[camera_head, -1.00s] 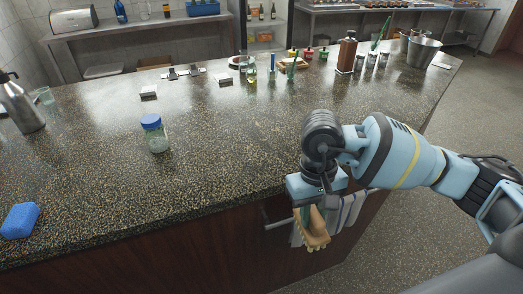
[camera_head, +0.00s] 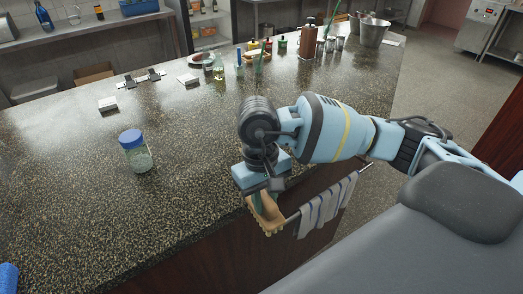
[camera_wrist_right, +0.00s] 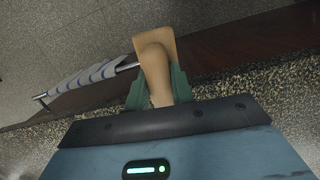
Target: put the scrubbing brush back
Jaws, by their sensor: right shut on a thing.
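My right gripper (camera_head: 256,196) is shut on the scrubbing brush (camera_head: 268,216), a pale wooden thing that hangs down from the jaws beside the front edge of the counter. In the right wrist view the brush (camera_wrist_right: 155,68) sits between the green fingers of my right gripper (camera_wrist_right: 157,98), its wider end pointing away from the gripper. My left gripper is not in view.
A rail (camera_head: 365,168) with a striped towel (camera_head: 325,208) runs along the counter front, right of the brush. The speckled counter (camera_head: 200,180) is largely clear nearby.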

